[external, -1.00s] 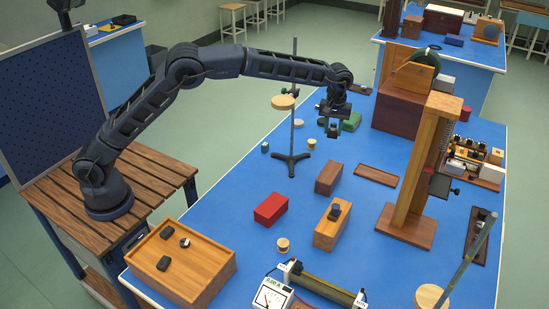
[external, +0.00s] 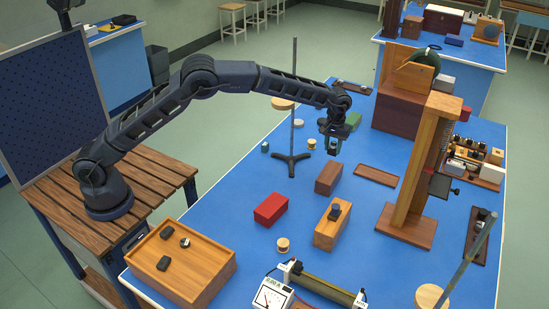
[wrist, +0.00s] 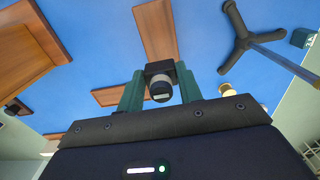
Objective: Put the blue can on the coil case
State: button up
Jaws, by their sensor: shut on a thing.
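My gripper (external: 332,146) is over the blue bench behind the brown block, its green fingers pointing down. In the wrist view my gripper (wrist: 160,90) is shut on a small dark can-like piece (wrist: 160,91) with a pale band, held between both fingers. Its colour is too dark to confirm as blue. A small teal can (external: 265,146) stands left of the stand, and it also shows in the wrist view (wrist: 301,38). A brown block (external: 328,180) lies in front of my gripper. I cannot tell which box or block is the coil case.
A rod stand (external: 292,158) rises left of my gripper. A red block (external: 270,209) and a light wooden block (external: 328,232) lie nearer. A tall wooden frame (external: 425,170) and a maroon box (external: 393,117) stand right. A flat wooden tray (external: 377,175) lies between.

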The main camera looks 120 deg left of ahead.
aim_at(333, 143)
jog(key=shift+f, duration=4.55)
jog(key=shift+f, duration=0.15)
jog(key=o, duration=1.1)
notch_tip(333, 143, up, 12)
jog(key=shift+r, duration=0.2)
